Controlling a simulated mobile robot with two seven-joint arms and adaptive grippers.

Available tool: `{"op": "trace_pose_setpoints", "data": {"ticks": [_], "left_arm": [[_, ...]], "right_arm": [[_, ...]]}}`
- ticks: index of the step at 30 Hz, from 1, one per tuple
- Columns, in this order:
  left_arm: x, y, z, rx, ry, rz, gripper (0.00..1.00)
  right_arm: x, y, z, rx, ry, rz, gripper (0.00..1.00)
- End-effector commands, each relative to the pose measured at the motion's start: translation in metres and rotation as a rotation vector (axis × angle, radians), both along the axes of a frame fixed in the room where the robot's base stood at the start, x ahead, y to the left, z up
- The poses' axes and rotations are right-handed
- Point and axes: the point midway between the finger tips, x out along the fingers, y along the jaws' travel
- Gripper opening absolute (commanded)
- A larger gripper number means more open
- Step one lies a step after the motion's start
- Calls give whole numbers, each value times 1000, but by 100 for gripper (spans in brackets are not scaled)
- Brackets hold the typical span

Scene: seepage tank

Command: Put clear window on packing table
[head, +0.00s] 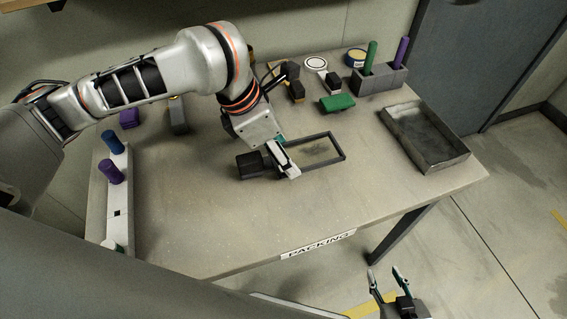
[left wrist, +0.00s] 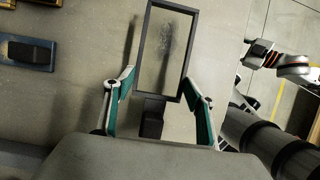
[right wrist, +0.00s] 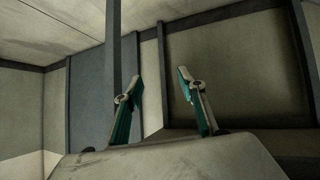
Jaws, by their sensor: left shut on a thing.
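The clear window (head: 343,150) has a thin dark rectangular frame, a see-through pane and a dark block-shaped handle (head: 250,166). It is over the middle of the packing table (head: 200,225); I cannot tell whether it touches the top. My left gripper (head: 284,162) is at the window's handle end and shut on it. The left wrist view shows the frame (left wrist: 146,45) beyond the fingers (left wrist: 160,88), with the handle (left wrist: 152,124) between them. The exact grip contact is unclear. My right gripper (head: 385,272) is open and empty, off the table's front edge; its fingers (right wrist: 160,78) stand apart.
A metal tray (head: 462,158) stands at the table's right. A grey block (head: 375,85) holds green and purple cylinders at the back. A green block (head: 337,103) lies behind the window. A rack (head: 97,210) with coloured cylinders runs along the left edge. The table's front is clear.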

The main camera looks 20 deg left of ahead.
Motion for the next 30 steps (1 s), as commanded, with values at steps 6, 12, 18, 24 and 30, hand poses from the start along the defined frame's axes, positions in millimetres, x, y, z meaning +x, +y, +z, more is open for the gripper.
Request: {"op": "trace_pose_setpoints", "data": {"ticks": [6,12,18,24,30], "left_arm": [[0,0,-15,-1,1,0,30],[0,0,-42,-1,1,1,30],[1,0,-40,0,-4,0,30],[1,0,-44,-1,-3,1,30],[0,0,-44,0,-2,1,72]], "right_arm": [[5,-1,5,-2,-16,1,40],[6,-3,-3,-12,-14,2,40],[9,-4,1,-14,-22,1,40],[10,-4,2,-13,-27,0,40],[10,-3,2,-12,-27,0,40]]}}
